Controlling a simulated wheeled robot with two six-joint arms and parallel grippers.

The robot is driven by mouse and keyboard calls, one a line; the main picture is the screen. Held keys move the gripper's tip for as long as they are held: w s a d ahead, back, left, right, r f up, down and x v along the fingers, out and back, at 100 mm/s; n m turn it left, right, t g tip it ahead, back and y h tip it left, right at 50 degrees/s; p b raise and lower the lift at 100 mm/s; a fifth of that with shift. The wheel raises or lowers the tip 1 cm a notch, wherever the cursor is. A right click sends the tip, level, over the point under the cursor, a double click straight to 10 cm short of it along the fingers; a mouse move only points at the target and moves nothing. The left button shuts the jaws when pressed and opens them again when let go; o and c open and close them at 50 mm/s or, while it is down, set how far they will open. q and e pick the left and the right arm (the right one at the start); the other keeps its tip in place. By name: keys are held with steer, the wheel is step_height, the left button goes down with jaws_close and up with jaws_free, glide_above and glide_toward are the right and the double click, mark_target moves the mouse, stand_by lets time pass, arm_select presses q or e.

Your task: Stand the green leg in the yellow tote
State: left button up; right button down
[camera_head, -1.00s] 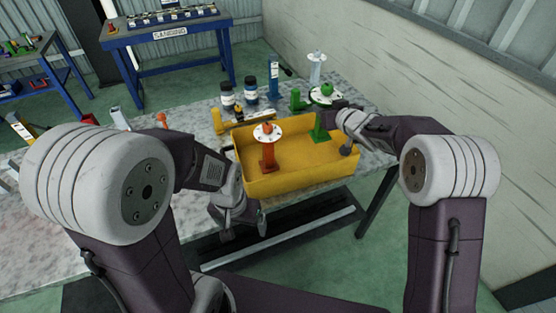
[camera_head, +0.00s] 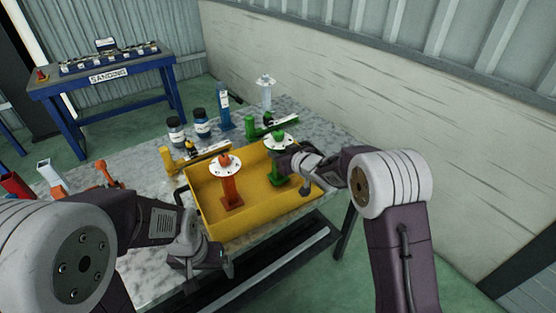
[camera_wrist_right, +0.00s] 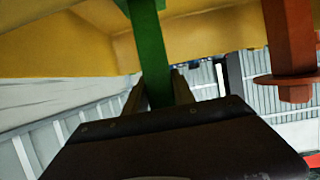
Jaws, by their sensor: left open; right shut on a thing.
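The yellow tote (camera_head: 262,217) sits at the front edge of the table. The orange leg (camera_head: 232,188) stands upright in it, with a white disc at its top, and also shows in the right wrist view (camera_wrist_right: 290,35). My right gripper (camera_head: 290,160) is shut on the green leg (camera_head: 277,180), held upright inside the tote, right of the orange leg and near the back. In the right wrist view the green leg (camera_wrist_right: 150,50) runs between the fingers. I cannot tell whether its foot touches the tote floor. My left gripper (camera_head: 222,266) is open and empty, in front of the tote.
Behind the tote are a blue leg (camera_head: 224,112), a white leg (camera_head: 266,95), two dark jars (camera_head: 201,124) and a green fixture (camera_head: 250,125). A yellow fixture (camera_head: 168,160) stands at its back left. A sanding bench (camera_head: 105,90) is farther back. The tote's front middle floor looks clear.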

steer(key=shift+f, duration=0.9)
steer(key=shift+w+f, duration=0.1)
steer(key=shift+w, duration=0.1)
steer(key=shift+s+f, duration=0.1)
steer(key=shift+f, duration=0.05)
arm_select(q)
steer(key=shift+f, duration=0.35)
arm_select(e)
steer(key=c, duration=1)
jaws_free()
steer(key=shift+c, duration=0.2)
steer(key=shift+s+r, duration=0.15)
steer(key=shift+r, duration=0.15)
arm_select(q)
steer(key=shift+r, duration=0.1)
arm_select(e)
steer(key=v, duration=1.1)
steer(key=shift+s+d, duration=0.2)
steer(key=shift+s, duration=0.1)
